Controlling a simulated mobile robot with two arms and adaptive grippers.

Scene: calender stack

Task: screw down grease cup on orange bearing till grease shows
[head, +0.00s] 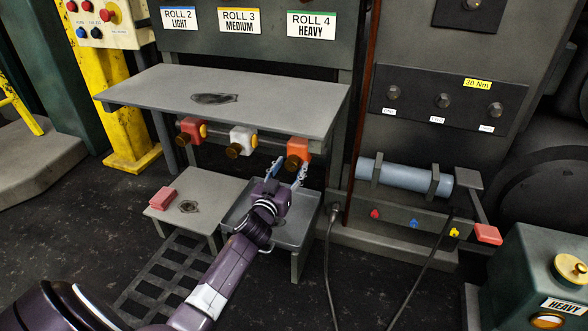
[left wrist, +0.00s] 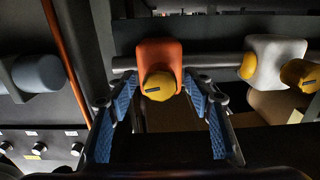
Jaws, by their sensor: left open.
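The orange bearing (head: 299,147) hangs under the front edge of the grey table, at the right end of a row of three on a shaft. Its grease cup (head: 292,163) is a dark brass knob on its lower front. In the left wrist view the orange bearing (left wrist: 158,54) is upper centre, and its cup (left wrist: 159,86) shows a yellow face with a dark mark. My left gripper (head: 287,172) is open just below the bearing. Its blue-padded fingers (left wrist: 161,92) stand on either side of the cup, with gaps visible. No grease is visible. My right gripper is out of view.
A white bearing (head: 242,138) and a red bearing (head: 190,129) sit further left on the shaft. The grey table (head: 140,88) lies above them. A tray (head: 306,232) and a low stand (head: 205,214) are below. A blue-grey cylinder (head: 403,177) lies to the right.

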